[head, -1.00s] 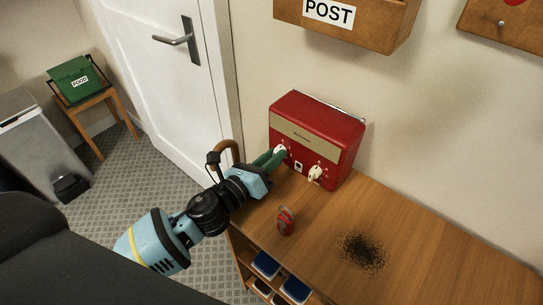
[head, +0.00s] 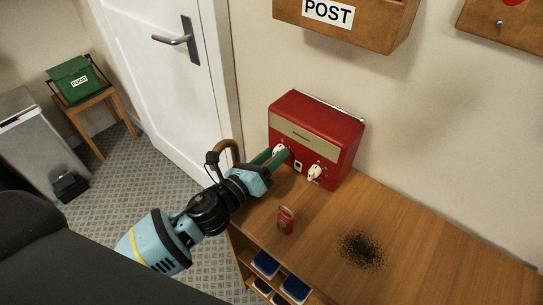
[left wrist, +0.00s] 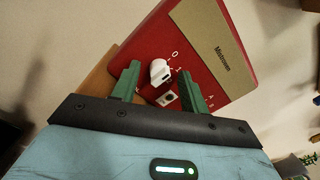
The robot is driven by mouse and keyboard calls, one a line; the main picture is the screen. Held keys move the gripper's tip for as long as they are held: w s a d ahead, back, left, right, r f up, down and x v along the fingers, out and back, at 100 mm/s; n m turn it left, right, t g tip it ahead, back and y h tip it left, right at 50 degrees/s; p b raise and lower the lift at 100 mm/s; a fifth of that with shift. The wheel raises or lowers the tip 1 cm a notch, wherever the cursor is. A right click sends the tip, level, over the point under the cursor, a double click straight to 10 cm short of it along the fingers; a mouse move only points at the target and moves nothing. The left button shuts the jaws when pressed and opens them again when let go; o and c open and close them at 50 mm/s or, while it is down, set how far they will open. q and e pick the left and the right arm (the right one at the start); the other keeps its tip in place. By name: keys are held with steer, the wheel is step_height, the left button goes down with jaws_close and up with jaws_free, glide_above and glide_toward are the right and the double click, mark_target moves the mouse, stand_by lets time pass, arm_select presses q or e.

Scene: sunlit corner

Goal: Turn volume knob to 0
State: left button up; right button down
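A red radio (head: 330,130) with a beige panel stands on the wooden cabinet against the wall. It has two white knobs on its front. The left knob (head: 279,149) is partly hidden by my gripper; the right knob (head: 315,172) is clear. In the left wrist view the left knob (left wrist: 160,72) shows between and just beyond the green fingertips, with small white marks beside it, one like a 0. My left gripper (left wrist: 160,85) is open, with a gap on both sides of the knob. It also shows in the head view (head: 275,159). My right gripper is not in view.
A wooden POST box (head: 350,22) hangs above. A white door (head: 165,80) is at left.

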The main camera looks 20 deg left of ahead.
arm_select(q)
steer(key=b+v, duration=0.1)
steer(key=v, duration=0.6)
steer(key=shift+f, duration=0.15)
steer(key=shift+s+a, duration=0.15)
steer(key=shift+s, duration=0.25)
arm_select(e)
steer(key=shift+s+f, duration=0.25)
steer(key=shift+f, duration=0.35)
